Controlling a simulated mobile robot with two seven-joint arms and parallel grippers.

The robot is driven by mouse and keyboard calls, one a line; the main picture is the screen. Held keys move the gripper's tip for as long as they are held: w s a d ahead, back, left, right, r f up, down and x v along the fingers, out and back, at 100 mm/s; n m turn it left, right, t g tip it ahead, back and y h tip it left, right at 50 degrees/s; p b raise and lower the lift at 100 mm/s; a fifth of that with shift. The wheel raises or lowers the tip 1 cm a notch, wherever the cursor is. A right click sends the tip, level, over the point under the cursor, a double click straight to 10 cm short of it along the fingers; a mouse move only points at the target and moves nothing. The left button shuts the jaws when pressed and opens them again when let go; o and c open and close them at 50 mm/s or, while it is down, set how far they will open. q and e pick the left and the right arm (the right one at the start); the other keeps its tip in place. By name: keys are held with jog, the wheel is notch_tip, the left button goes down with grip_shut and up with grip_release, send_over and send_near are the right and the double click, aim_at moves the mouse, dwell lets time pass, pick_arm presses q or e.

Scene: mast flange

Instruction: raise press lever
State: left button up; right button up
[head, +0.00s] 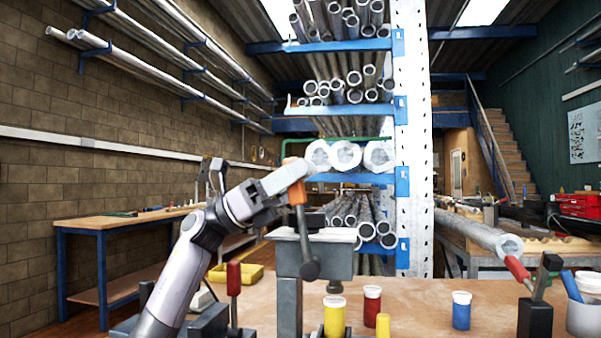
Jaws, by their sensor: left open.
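A grey press (289,300) stands on the workbench in the middle of the head view, with a broad grey head (330,260) on its column. My right gripper is not in view.
Yellow (334,318), red (372,308) and blue (461,312) jars stand on the workbench (420,300) right of the press. Red-handled clamps stand left (233,280) and right (535,318). A grey cup (584,318) stands at the right edge. Pipe racks fill the background.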

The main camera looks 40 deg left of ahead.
pick_arm(q)
jog(key=b+v, duration=0.1)
jog(key=v, duration=0.5)
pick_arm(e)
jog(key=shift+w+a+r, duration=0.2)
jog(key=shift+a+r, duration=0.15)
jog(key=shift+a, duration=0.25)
pick_arm(q)
jog(key=shift+s, duration=0.1)
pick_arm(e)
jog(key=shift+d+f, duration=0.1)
